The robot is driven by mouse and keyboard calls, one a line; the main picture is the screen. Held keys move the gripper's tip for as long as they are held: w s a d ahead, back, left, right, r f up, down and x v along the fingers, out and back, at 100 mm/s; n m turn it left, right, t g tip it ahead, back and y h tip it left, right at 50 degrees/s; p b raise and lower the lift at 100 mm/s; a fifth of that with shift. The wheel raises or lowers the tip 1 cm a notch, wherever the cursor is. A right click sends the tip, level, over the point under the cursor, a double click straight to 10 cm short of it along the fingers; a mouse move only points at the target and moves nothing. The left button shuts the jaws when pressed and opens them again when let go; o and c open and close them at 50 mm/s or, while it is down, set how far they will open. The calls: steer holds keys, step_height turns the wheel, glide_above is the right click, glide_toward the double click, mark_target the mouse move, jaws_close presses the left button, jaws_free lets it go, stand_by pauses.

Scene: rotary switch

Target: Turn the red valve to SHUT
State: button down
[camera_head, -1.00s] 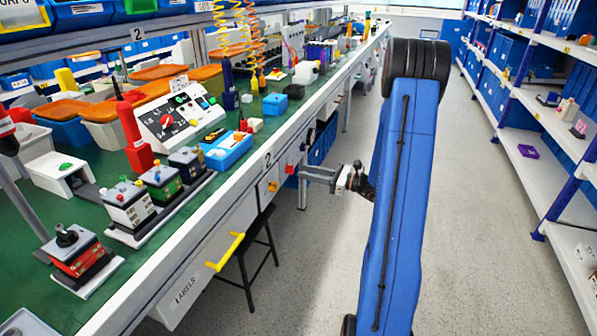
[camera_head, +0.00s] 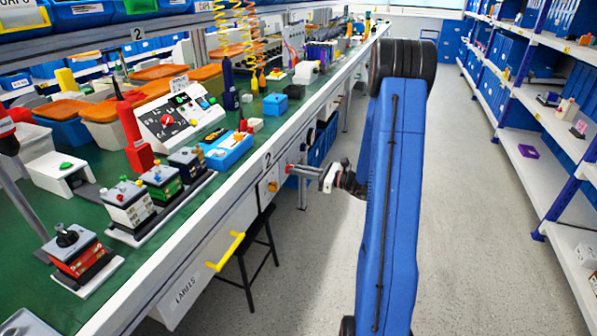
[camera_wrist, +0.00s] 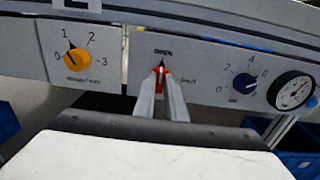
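The red valve (camera_wrist: 161,70) is on the grey front panel (camera_wrist: 205,75), with a pointer toward OPEN at the top; SHUT is printed to its right. In the head view the valve (camera_head: 289,168) shows small on the bench front. My gripper (camera_wrist: 161,80) reaches the valve, with one finger to each side of its middle and a gap between them. The fingers look open; the tips cover part of the valve, and I cannot tell whether they touch it. In the head view my gripper (camera_head: 298,171) is close against the panel.
An orange knob (camera_wrist: 77,60) marked 0 to 3 is left of the valve. A blue numbered knob (camera_wrist: 245,84) and a round gauge (camera_wrist: 292,91) are to its right. A stool (camera_head: 257,250) stands under the bench. The aisle floor (camera_head: 480,230) is clear.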

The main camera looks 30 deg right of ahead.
steer(key=m, duration=1.7)
steer(key=shift+w+d+f+m, duration=0.1)
steer(key=shift+d+f+m, duration=0.1)
steer(key=shift+m, duration=0.2)
stand_by(0.5)
steer(key=c, duration=1.8)
jaws_free()
